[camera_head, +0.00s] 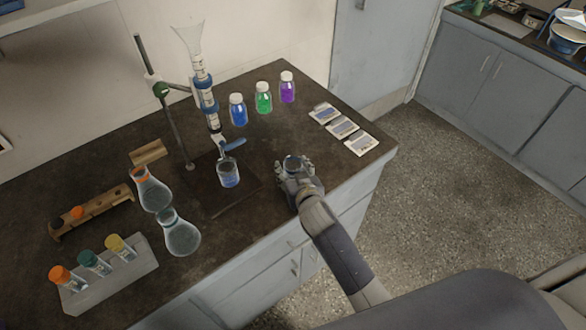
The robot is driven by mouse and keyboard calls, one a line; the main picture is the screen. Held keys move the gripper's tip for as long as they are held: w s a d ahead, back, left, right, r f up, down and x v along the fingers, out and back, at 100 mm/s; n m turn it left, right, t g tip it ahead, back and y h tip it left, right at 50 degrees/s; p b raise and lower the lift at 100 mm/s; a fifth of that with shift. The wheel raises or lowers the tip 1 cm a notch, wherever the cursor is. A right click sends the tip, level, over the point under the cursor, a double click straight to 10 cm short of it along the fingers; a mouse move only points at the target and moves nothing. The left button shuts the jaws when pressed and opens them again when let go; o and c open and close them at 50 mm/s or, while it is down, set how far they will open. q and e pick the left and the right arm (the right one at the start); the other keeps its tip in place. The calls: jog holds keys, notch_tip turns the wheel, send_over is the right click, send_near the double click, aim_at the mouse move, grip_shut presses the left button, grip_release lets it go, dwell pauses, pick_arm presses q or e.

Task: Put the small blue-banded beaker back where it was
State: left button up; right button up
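The small blue-banded beaker (292,162) is between the fingers of my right gripper (294,167), near the front right edge of the dark bench top. Its upper part shows; the fingers hide most of the rest. The gripper appears shut on it, and I cannot tell whether the beaker touches the bench. Another beaker (228,174), with blue on it, stands on the dark stand base (222,203) below the burette. My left gripper is not in view.
A burette (205,98) with a funnel hangs on a stand. Blue (238,110), green (264,98) and purple (287,88) bottles stand behind. Flat packets (341,127) lie at right. Two flasks (180,236) and tube racks (112,281) fill the left. Bench between bottles and gripper is clear.

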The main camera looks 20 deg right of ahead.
jog(key=shift+d, duration=0.1)
jog(key=shift+r, duration=0.35)
jog(key=shift+s, duration=0.4)
jog(key=b+v, duration=0.1)
jog(key=v, duration=1)
jog(key=shift+s, duration=0.1)
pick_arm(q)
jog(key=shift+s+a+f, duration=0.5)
